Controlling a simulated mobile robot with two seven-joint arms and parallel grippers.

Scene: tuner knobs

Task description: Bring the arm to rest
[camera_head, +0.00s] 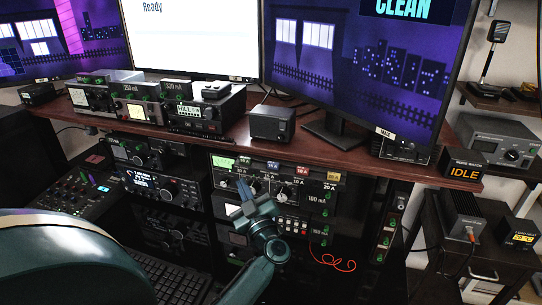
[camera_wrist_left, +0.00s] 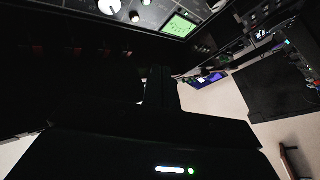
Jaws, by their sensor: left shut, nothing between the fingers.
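My left gripper (camera_head: 243,192) is in front of the rack unit (camera_head: 325,228) below the desk, its fingers pointing up toward the unit's row of knobs. It is shut and empty. It hides part of the unit's lower left face, and I cannot tell whether it touches the panel. In the left wrist view the gripper (camera_wrist_left: 160,85) is a dark shape. Beyond it are the pale knobs (camera_wrist_left: 109,6) and a lit green display (camera_wrist_left: 179,26). My right gripper is not in view.
The brown desk edge (camera_head: 330,163) overhangs the rack, with radios (camera_head: 206,112) and monitors (camera_head: 360,60) on top. A keyboard (camera_head: 178,285) and mixer panel (camera_head: 65,195) lie at the left. A red cable (camera_head: 335,262) hangs low. A side stand (camera_head: 480,250) is at right.

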